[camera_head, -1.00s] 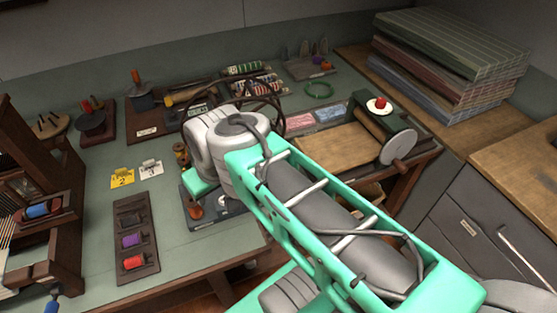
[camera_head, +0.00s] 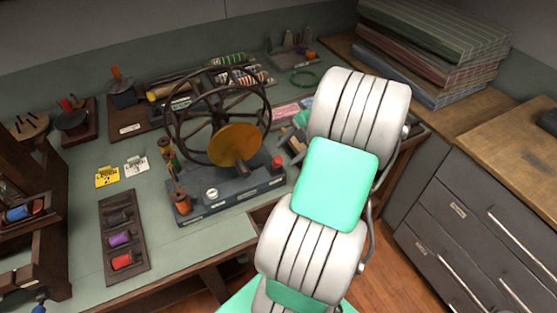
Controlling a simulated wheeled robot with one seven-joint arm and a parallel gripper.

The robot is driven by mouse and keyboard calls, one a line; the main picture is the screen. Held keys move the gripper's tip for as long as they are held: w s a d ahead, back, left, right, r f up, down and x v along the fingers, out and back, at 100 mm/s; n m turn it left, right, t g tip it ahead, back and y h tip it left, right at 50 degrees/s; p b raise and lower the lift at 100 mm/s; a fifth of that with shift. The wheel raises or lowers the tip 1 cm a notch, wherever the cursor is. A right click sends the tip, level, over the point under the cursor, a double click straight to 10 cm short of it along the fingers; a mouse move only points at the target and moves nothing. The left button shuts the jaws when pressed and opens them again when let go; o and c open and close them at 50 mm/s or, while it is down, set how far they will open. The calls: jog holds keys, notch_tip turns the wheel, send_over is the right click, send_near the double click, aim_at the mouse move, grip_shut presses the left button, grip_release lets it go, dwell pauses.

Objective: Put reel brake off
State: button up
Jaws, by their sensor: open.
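The reel (camera_head: 212,118) stands on the green bench, a dark spoked wheel on a dark grey base (camera_head: 230,194). A yellow-brown disc (camera_head: 235,145) sits low in front of the wheel. A small red knob (camera_head: 277,161) is at the base's right end, and a round white dial or button (camera_head: 211,193) is on its front. No readable label shows which part is the brake. Orange-brown spools (camera_head: 181,201) stand at the base's left. My arm fills the middle right. Its fingers are hidden behind it; only small dark and teal parts show at its left edge, right of the knob.
A rack with black, purple and red spools (camera_head: 122,239) lies front left, near yellow and white cards (camera_head: 107,177). A wooden shelf unit is far left. Stacked patterned boards (camera_head: 430,45) stand back right. Grey drawers (camera_head: 455,235) are below right.

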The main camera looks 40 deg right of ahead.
aim_at(280, 160)
jog(key=p+x, duration=0.1)
jog(key=x, duration=0.4)
jog(key=shift+w+a+f, duration=0.1)
jog(key=shift+w+f, duration=0.1)
jog(key=shift+f, duration=0.15)
grip_shut()
dwell(1.0)
